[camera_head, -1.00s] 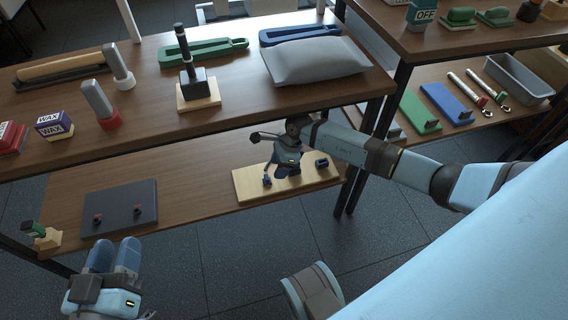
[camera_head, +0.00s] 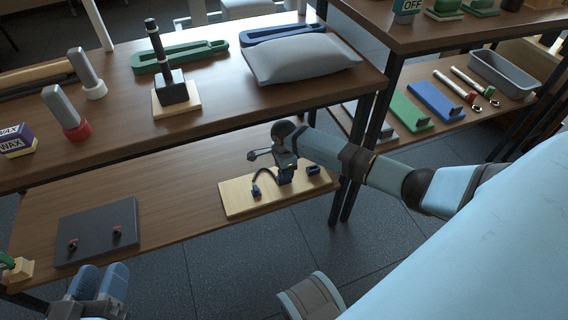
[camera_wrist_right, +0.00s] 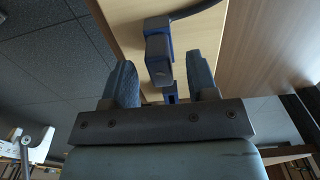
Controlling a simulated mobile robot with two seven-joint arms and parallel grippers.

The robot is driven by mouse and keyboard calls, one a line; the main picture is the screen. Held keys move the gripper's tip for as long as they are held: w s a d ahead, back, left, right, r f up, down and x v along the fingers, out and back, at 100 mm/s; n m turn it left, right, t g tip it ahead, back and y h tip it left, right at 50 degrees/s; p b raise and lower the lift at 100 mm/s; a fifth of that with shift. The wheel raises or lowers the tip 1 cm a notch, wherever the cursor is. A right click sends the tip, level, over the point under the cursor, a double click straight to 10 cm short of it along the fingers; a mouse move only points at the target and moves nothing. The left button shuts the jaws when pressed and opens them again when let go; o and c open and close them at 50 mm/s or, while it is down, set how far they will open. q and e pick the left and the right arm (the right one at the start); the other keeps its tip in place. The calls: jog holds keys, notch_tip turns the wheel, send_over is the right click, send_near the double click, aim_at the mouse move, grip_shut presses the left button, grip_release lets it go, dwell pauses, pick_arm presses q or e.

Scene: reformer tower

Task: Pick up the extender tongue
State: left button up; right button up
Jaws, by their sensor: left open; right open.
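A light wooden board (camera_head: 240,199) on the lower shelf bears small dark blue fittings (camera_head: 313,170) and a curved dark strap or cable (camera_head: 266,176). I cannot tell for sure which part is the extender tongue. My right gripper (camera_head: 284,174) is over the board and partly hidden by its own wrist. In the right wrist view its open fingers (camera_wrist_right: 161,80) stand on either side of a blue and grey block (camera_wrist_right: 158,58), apart from it as far as I can tell. My left gripper (camera_head: 103,278) is open and empty at the bottom left, in front of the lower shelf.
A dark grey plate (camera_head: 98,230) with two small knobs lies left of the board. The upper shelf above carries a grey cushion (camera_head: 300,60) and a black-handled block (camera_head: 173,88). Table legs (camera_head: 352,160) stand just right of the board. Bare shelf lies between plate and board.

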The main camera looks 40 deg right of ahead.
grip_shut()
